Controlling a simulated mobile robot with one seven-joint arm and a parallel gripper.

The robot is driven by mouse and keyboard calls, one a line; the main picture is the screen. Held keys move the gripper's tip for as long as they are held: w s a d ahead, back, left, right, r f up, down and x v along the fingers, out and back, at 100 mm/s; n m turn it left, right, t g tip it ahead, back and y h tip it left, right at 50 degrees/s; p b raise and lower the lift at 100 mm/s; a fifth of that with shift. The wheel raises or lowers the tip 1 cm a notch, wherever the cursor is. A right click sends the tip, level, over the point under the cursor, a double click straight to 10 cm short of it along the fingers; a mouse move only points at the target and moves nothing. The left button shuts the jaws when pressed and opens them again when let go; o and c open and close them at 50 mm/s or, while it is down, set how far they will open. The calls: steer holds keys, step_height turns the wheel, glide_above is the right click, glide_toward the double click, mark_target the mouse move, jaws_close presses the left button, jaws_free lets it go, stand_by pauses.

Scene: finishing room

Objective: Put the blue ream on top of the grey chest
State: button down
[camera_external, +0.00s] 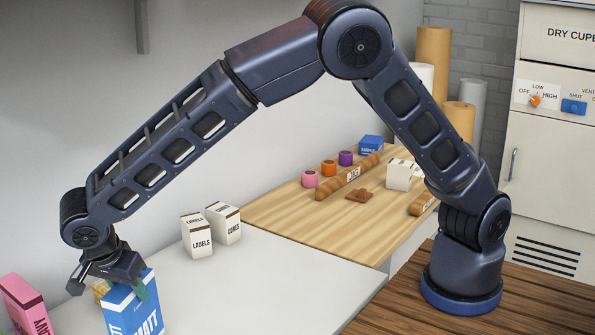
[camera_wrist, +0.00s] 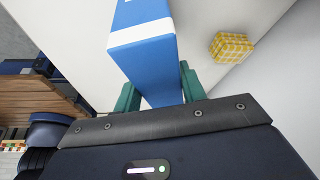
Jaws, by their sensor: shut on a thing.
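The blue ream (camera_external: 133,312), a blue and white box marked "MATT", stands upright at the lower left of the outside view, its bottom cut off by the picture edge. It also shows in the wrist view (camera_wrist: 146,60). My gripper (camera_external: 112,283) is shut on its upper part from above, with a green fingertip on either side in the wrist view (camera_wrist: 159,93). I cannot tell whether the ream rests on the pale table or is lifted. I see no thing that is clearly a grey chest.
A yellow checked block (camera_external: 101,289) lies close behind the ream. A pink box (camera_external: 24,303) stands left. Two white boxes, "LABELS" (camera_external: 197,234) and "CORES" (camera_external: 225,222), stand at the back. A wooden counter (camera_external: 290,225) holds several small things. The pale table (camera_external: 270,285) is clear at right.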

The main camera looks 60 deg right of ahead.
steer(key=shift+f, duration=1.05)
steer(key=c, duration=0.8)
jaws_free()
steer(key=shift+c, duration=0.2)
steer(key=v, duration=1.2)
steer(key=shift+d, duration=0.1)
